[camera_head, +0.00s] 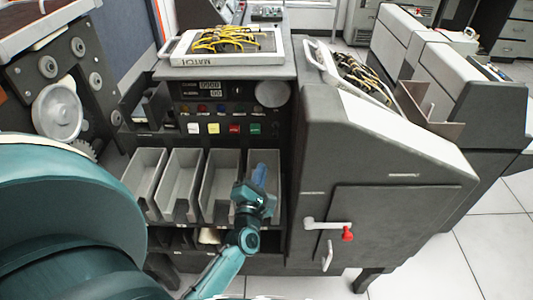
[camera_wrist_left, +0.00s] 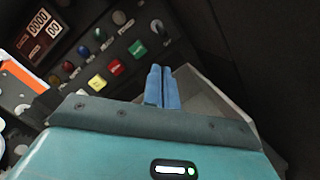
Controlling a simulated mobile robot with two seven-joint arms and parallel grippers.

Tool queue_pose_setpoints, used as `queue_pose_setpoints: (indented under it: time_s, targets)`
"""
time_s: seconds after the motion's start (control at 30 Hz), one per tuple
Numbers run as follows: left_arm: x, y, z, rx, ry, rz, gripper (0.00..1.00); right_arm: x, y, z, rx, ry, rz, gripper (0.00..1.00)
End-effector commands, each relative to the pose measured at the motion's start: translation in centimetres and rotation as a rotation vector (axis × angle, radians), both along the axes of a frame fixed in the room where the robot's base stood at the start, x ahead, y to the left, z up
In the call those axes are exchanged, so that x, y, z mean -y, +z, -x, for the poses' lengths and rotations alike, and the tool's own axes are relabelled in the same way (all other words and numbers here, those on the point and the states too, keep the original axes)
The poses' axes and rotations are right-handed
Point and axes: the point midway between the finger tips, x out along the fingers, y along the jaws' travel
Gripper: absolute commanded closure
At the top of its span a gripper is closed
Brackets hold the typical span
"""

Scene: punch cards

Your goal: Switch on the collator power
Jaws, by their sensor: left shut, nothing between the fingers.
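The collator (camera_head: 300,100) is a dark grey machine with a control panel in the middle of the head view. The panel bears a digital display (camera_head: 208,88), a row of small coloured lamps, and white, yellow, red (camera_head: 234,129) and green (camera_head: 255,128) buttons. In the left wrist view a small grey knob or switch (camera_wrist_left: 158,28) sits at the right end of the lamp row; its position is unclear. My left gripper (camera_head: 259,174) is shut and empty, with blue fingers pointing up, over the rightmost card bin and below the panel. Its fingers also show in the left wrist view (camera_wrist_left: 161,84).
Open grey card bins (camera_head: 181,184) line the front below the panel. Plugboards with yellow wires (camera_head: 235,40) lie on top. Reels (camera_head: 57,111) stand at the left.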

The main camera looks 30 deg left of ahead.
Motion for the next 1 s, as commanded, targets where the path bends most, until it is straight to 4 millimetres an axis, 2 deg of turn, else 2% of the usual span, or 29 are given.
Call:
queue_pose_setpoints:
  time_s: [0.5, 0.7, 1.0]
  targets:
    - [-2.9, 0.7, -7.7, 0.002, 0.001, -0.002, 1.0, -0.6, -0.8, -0.2, 0.016, 0.011, -0.013, 0.64]
    - [-3.4, 0.9, -8.9, -0.001, 0.0, -0.002, 1.0, -0.7, -0.3, -0.3, 0.028, 0.018, -0.019, 0.64]
    - [-3.4, 1.0, -9.0, -0.001, 0.0, -0.002, 1.0, -0.6, -0.2, -0.3, 0.031, 0.018, -0.017, 0.64]
